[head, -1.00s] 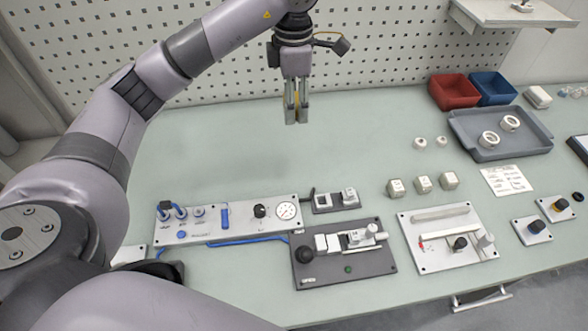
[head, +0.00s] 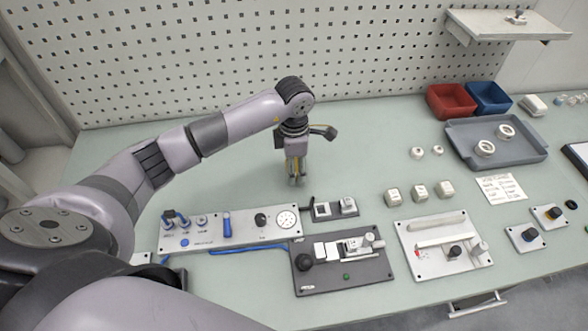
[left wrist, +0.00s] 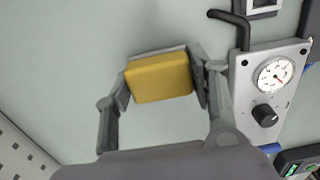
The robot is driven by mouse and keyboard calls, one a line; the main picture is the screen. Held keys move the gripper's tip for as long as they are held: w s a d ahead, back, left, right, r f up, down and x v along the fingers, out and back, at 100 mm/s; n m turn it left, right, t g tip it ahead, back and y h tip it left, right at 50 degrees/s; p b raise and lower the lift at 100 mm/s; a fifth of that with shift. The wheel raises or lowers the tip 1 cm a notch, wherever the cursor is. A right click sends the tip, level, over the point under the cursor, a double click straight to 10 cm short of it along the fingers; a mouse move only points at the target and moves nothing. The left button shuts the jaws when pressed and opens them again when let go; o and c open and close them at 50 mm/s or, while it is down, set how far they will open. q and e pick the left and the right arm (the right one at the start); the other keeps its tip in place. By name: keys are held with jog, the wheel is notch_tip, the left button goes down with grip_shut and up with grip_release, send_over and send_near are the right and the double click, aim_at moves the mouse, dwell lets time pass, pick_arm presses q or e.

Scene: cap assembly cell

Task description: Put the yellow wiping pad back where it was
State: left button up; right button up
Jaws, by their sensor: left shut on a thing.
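My left gripper (head: 295,179) points down over the open bench behind the gauge panel. In the left wrist view the yellow wiping pad (left wrist: 160,78) sits between the two fingers of my left gripper (left wrist: 161,82), which are shut on it. In the head view the fingers mostly hide the pad. I cannot tell whether the pad touches the bench. My right gripper is in neither view.
The gauge panel (head: 212,243) and a small two-part block (head: 334,208) stand in front of the gripper. A dark fixture plate (head: 325,284) lies nearer the front edge. White cubes (head: 419,192) stand to the right. The bench (head: 220,170) left of the gripper is clear.

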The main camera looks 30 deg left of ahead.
pick_arm(q)
notch_tip(320, 180, down, 2)
jog(key=shift+f, duration=0.1)
jog(key=shift+f, duration=0.25)
jog(key=o, duration=0.6)
jog(key=shift+r, duration=0.1)
jog(key=o, duration=0.4)
